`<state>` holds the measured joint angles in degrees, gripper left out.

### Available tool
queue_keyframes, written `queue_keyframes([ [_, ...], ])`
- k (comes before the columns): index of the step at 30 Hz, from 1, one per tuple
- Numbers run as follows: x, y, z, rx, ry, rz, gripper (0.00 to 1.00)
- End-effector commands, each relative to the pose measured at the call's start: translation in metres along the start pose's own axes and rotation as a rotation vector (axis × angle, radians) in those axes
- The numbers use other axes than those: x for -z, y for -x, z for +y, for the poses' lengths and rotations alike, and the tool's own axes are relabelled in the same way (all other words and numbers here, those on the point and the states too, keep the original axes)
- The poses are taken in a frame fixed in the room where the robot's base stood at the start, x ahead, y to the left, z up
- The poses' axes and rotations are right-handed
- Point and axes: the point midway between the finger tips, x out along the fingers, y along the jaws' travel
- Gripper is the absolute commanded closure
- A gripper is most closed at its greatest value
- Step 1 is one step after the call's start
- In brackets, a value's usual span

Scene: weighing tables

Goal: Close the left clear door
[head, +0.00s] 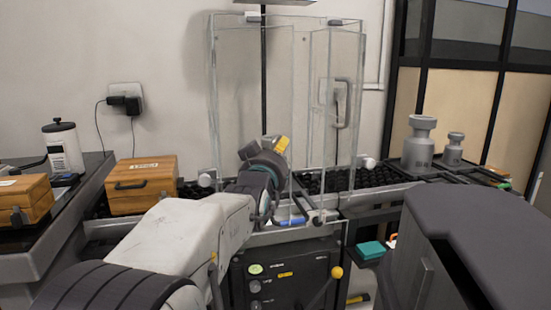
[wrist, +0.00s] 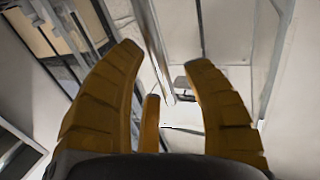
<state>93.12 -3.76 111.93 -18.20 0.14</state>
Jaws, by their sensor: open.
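The clear enclosure stands on the bench in the middle of the head view. Its left clear door (head: 240,90) is a tall see-through panel with a pale edge; its exact angle is hard to tell. My gripper (head: 280,147), with yellow fingers, is in front of the enclosure's lower middle and hides part of it. In the wrist view my gripper (wrist: 162,58) has its yellow fingers apart. A thin metal bar or panel edge (wrist: 155,45) shows between them, and I cannot tell whether they touch it. A small dark piece (wrist: 182,83) lies beyond.
Wooden boxes (head: 143,186) are at left, with a white bottle (head: 63,150) behind. Grey weights (head: 419,145) stand at right. A black control box (head: 285,275) with a yellow-knobbed lever (head: 336,272) is below.

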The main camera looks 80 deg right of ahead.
Motion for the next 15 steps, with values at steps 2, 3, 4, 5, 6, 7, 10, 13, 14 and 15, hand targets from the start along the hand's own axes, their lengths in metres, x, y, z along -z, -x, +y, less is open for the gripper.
queue_keyframes([
  [2,-0.0004,-0.003,-0.0001,0.0,0.0,-0.001,0.55],
  [3,-0.0003,-0.0038,-0.0001,0.0,0.0,-0.001,0.55],
  [4,-0.0003,-0.0041,-0.0001,0.0,0.0,-0.001,0.55],
  [5,-0.0003,-0.0044,-0.0001,0.0,0.0,-0.001,0.55],
  [6,-0.0002,-0.0046,-0.0001,0.0,0.0,0.0,0.55],
  [7,-0.0002,-0.0046,-0.0001,0.0,0.0,0.0,0.55],
  [10,-0.0002,-0.0045,-0.0001,0.0,0.0,0.0,0.55],
  [13,-0.0002,-0.0045,-0.0001,0.0,0.0,0.0,0.54],
  [14,-0.0002,-0.0045,-0.0001,0.0,0.0,0.0,0.57],
  [15,-0.0002,-0.0045,-0.0001,0.0,0.0,0.0,0.6],
])
